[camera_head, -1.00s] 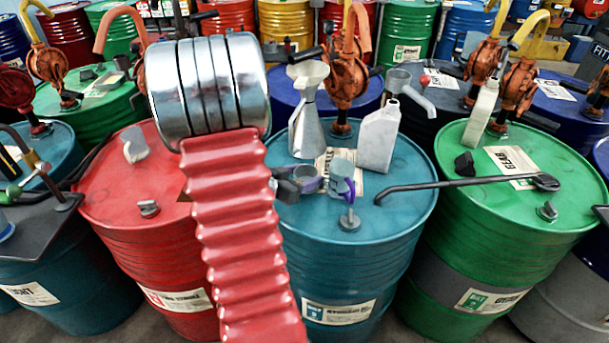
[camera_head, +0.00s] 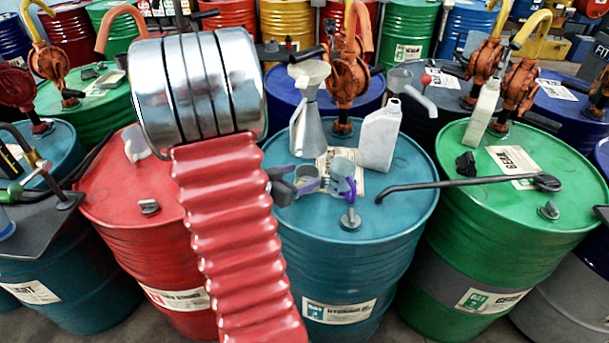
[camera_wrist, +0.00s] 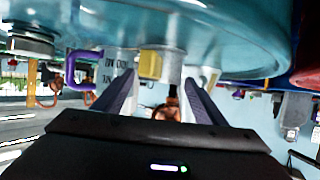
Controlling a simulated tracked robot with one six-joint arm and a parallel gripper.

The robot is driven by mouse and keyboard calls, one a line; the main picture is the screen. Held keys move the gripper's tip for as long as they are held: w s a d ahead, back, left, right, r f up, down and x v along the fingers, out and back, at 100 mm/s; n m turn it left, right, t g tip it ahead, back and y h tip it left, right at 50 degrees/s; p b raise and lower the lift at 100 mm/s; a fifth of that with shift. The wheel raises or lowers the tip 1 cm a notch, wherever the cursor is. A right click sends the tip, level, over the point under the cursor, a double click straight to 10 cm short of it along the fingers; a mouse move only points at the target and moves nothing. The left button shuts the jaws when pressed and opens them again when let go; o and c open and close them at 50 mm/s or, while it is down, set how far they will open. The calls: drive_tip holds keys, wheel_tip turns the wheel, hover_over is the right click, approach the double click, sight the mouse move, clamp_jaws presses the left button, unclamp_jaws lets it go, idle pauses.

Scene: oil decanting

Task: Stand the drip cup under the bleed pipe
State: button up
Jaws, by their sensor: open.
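The drip cup appears to be the grey-blue cup with a purple handle (camera_head: 343,170) on the teal drum (camera_head: 400,225); its purple handle also shows in the wrist view (camera_wrist: 70,68). My gripper (camera_head: 308,186) is open, just left of the cup and low over the drum top. Its two fingers also show spread in the wrist view (camera_wrist: 160,100), with a yellow block beyond them. I see no firm hold on the cup. The bleed pipe appears to be the black pipe (camera_head: 450,184) reaching from the green drum, its bent end over the teal drum's right side.
A metal funnel jug (camera_head: 306,125) and a white bottle (camera_head: 379,138) stand behind the cup. A capped bung (camera_head: 350,219) rises in front of it. The red drum (camera_head: 120,195) is to the left, and the green drum (camera_head: 510,235) to the right. Orange pumps stand behind.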

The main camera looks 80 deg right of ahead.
drive_tip(key=v, duration=0.9)
drive_tip(key=shift+a, duration=0.15)
drive_tip(key=shift+w, duration=0.1)
idle(0.5)
